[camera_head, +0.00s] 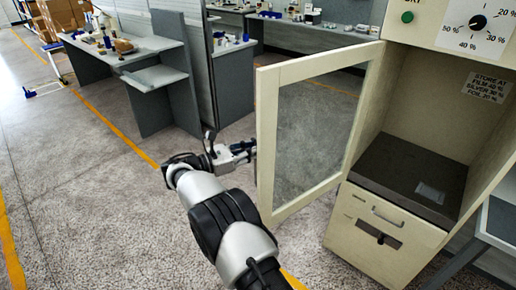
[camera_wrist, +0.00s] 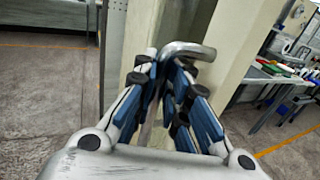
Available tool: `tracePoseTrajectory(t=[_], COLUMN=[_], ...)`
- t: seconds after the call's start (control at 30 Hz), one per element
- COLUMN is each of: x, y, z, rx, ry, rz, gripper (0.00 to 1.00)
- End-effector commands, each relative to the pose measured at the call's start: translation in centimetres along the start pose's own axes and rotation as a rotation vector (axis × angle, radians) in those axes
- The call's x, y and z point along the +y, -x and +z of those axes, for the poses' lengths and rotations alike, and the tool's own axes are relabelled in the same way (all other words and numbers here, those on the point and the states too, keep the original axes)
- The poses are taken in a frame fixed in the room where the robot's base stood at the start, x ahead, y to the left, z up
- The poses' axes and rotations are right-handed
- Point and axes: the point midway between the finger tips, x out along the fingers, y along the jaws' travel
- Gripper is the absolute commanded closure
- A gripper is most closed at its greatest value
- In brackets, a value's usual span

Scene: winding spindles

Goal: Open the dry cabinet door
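The dry cabinet (camera_head: 398,222) stands at the right in the head view, with a cream body and an open dark-floored compartment. Its cream-framed glass door (camera_head: 268,150) is swung wide open toward the left, and the inside shows. My gripper (camera_head: 250,150) is at the door's free edge, partly hidden behind the frame. In the wrist view my gripper (camera_wrist: 168,72) has its blue-grey fingers converging around a bent metal door handle (camera_wrist: 192,50). The fingers look shut on the handle; its lower part is hidden between them.
A humidity dial (camera_head: 478,22) and green button (camera_head: 407,17) sit above the compartment. A grey bench (camera_head: 150,50) with a lower shelf stands at the upper left. Open speckled floor with yellow lines lies left of my arm. A table edge (camera_head: 495,225) is at the lower right.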

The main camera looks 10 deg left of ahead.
Motion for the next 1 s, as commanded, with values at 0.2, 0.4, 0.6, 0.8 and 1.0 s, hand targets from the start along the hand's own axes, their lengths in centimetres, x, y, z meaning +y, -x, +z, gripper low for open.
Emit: tracePoseTrajectory(t=[0.2,0.4,0.6,0.8,1.0], x=[0.0,0.0,0.0,0.1,0.0], y=[0.0,0.0,2.0,6.5,10.2], z=[0.0,0.1,0.0,-0.1,-0.1], rx=[-0.001,-0.001,-0.001,-0.001,0.0], ry=[-0.002,-0.003,-0.003,-0.004,-0.005], rz=[0.001,0.0,0.001,0.004,0.001], gripper=[0.81,0.81,0.81,0.81,0.81])
